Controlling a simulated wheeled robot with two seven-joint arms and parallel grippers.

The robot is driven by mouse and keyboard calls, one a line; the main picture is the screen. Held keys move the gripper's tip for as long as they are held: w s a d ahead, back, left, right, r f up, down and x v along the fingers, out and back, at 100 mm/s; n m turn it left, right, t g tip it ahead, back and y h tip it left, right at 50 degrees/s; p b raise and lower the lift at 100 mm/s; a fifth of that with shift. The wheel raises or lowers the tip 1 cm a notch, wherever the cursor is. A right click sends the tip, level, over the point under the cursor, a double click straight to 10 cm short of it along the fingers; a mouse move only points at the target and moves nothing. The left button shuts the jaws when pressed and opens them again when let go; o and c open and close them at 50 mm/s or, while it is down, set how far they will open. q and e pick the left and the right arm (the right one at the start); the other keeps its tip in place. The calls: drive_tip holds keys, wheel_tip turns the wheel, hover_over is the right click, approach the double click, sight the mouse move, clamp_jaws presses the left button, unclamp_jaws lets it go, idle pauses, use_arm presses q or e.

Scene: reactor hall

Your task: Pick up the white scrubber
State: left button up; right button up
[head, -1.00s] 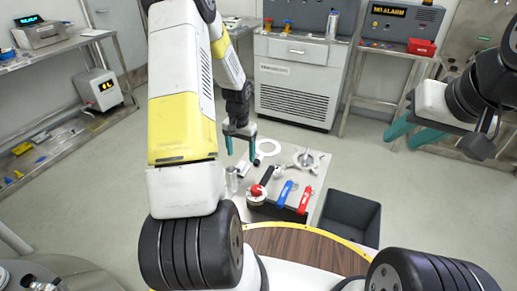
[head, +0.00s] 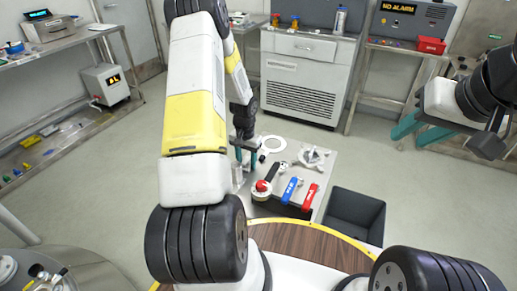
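I cannot pick out the white scrubber for certain. A flat white ring (head: 272,144) lies at the back of the small table, and a pale metallic part with arms (head: 311,157) lies right of it. A clear or silvery cylinder (head: 238,179) stands at the table's left edge. My arm hides part of the table's left side. My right gripper (head: 408,132) is open and empty at the right, away from the table.
On the small table (head: 324,172) are a red-topped round part (head: 262,189), a blue-handled valve (head: 291,190) and a red-handled one (head: 310,196). A dark open bin (head: 356,214) stands right of the table. Workbenches and a cabinet (head: 299,86) line the walls; the floor between is clear.

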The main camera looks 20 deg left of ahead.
sight(246, 160)
use_arm(q)
drive_tip(key=c, duration=0.6)
drive_tip(key=shift+o, duration=0.2)
wheel_tip(246, 160, up, 10)
drive_tip(key=shift+r, duration=0.1)
